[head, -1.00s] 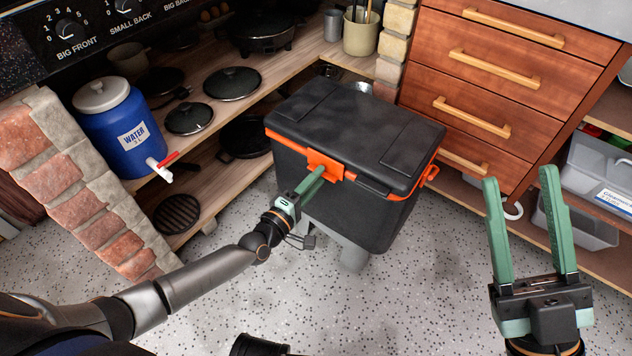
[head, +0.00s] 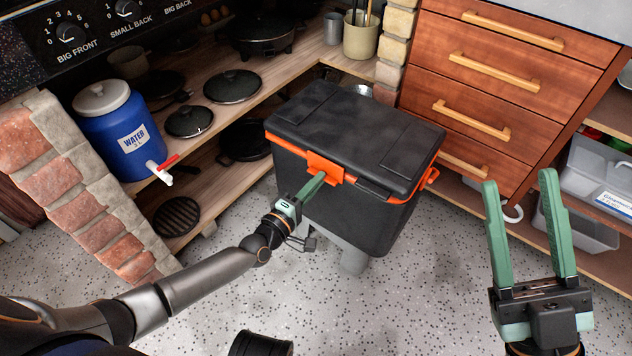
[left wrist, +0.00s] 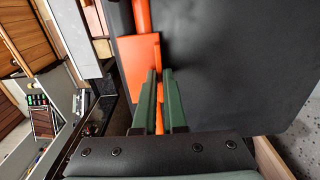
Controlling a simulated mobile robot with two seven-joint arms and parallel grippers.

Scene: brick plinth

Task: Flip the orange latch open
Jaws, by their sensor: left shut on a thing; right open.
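The orange latch (head: 325,167) sits on the front of a black cooler box (head: 352,125) with an orange rim and a closed lid. In the left wrist view the latch (left wrist: 140,62) is a flat orange plate against the dark box wall. My left gripper (head: 314,183) is at the latch's lower part, its green fingers (left wrist: 159,100) close together with a strip of orange between them. It is shut on the latch. The fingers hide part of the latch. My right gripper (head: 519,182) is open and empty, to the right of the box.
The box stands on a grey support (head: 353,258) above a speckled floor. Shelves with pans and a blue water jug (head: 120,132) are at the left, beside a brick pillar (head: 80,195). Wooden drawers (head: 490,85) stand behind right.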

